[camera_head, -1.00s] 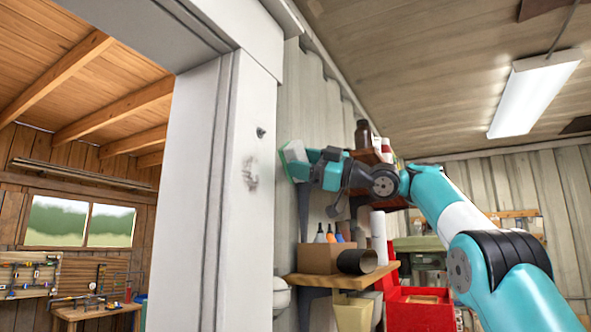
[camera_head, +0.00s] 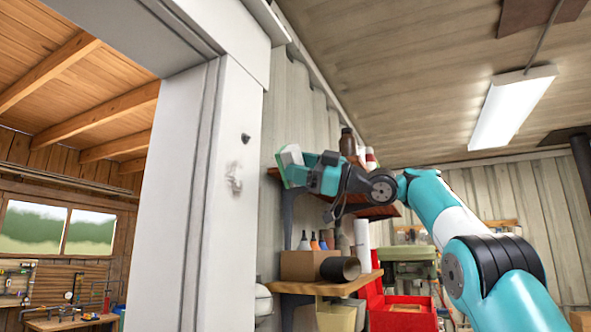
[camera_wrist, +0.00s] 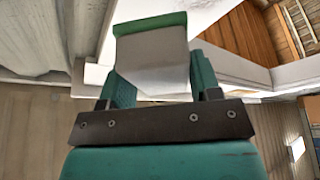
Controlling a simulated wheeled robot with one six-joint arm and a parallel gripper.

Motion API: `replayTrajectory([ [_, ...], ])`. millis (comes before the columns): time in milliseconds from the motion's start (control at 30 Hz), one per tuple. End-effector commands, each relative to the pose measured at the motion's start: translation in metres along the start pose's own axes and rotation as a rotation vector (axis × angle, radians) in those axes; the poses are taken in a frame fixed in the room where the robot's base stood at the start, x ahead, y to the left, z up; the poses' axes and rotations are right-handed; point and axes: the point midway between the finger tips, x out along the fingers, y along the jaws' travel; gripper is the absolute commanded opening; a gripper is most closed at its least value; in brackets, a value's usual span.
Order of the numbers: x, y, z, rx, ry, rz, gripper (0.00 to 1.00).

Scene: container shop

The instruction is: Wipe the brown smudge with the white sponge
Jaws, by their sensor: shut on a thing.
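The smudge (camera_head: 234,178) is a faint grey-brown mark on the white door post (camera_head: 229,235), below a small dark knob. My gripper (camera_head: 300,172) is shut on the sponge (camera_head: 292,157), which is white with a green layer. In the head view the sponge is to the right of the smudge and a little higher, and appears apart from the post. In the wrist view the sponge (camera_wrist: 152,68) sits between the two teal fingers, its green edge outermost. The smudge cannot be made out in the wrist view.
Behind my gripper, a wall shelf (camera_head: 372,212) holds a brown bottle (camera_head: 347,143). Below, a wooden shelf (camera_head: 330,287) carries a cardboard box (camera_head: 300,265) and a dark cylinder (camera_head: 340,269). A red bin (camera_head: 402,318) stands lower right. The doorway left of the post is open.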

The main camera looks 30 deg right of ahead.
Motion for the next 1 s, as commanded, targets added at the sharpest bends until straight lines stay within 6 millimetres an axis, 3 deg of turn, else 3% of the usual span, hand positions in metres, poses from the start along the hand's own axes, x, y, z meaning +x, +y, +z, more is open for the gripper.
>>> replayTrajectory([
  [333,0.007,-0.010,-0.004,0.057,0.002,0.022,0.38],
  [533,0.026,-0.047,-0.018,0.314,0.000,0.129,0.38],
  [733,0.027,-0.088,-0.028,0.582,0.001,0.240,0.38],
  [1000,0.025,-0.106,-0.030,0.728,-0.001,0.302,0.38],
])
